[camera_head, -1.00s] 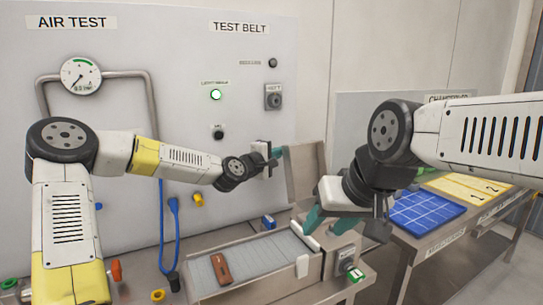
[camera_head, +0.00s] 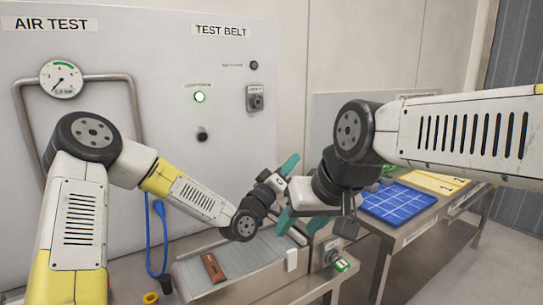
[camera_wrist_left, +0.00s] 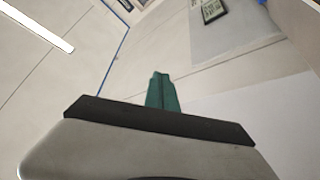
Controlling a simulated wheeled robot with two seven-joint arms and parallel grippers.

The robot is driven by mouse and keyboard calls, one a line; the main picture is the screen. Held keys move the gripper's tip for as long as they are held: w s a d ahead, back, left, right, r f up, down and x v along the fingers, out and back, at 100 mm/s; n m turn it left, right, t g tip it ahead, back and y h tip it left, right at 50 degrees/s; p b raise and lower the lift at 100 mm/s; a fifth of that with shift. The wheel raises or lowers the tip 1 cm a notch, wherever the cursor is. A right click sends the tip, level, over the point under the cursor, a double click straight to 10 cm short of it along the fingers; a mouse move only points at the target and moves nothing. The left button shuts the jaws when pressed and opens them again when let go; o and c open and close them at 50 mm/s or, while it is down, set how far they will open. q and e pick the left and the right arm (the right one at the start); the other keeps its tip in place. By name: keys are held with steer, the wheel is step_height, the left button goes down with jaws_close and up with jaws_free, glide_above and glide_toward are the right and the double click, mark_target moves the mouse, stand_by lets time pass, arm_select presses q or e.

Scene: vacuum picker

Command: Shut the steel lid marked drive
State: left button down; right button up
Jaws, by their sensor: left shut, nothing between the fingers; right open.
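The steel lid, which stood upright by the far end of the belt, no longer shows as a raised panel in the head view. The area at the belt's end is largely covered by my right gripper, so I cannot tell whether the lid lies fully flat, and no drive marking is readable. My left gripper (camera_head: 289,164) is shut and empty, raised above the belt's far end; its teal fingers also show in the left wrist view (camera_wrist_left: 162,92). My right gripper (camera_head: 302,226) is open and empty, pointing down near the belt's end.
A brown block (camera_head: 213,267) lies on the test belt (camera_head: 238,256). A blue gridded tray (camera_head: 398,203) lies on the side table. The wall panel carries a gauge (camera_head: 61,79) and a rotary switch (camera_head: 255,98).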

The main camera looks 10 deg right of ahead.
arm_select(q)
steer(key=s+d+f+m+g+h, duration=0.1)
steer(key=s+d+f+m+h, duration=0.1)
steer(key=s+f+m, duration=0.2)
steer(key=shift+s+d+f, duration=0.35)
steer(key=shift+s+f, duration=0.3)
steer(key=shift+s, duration=0.6)
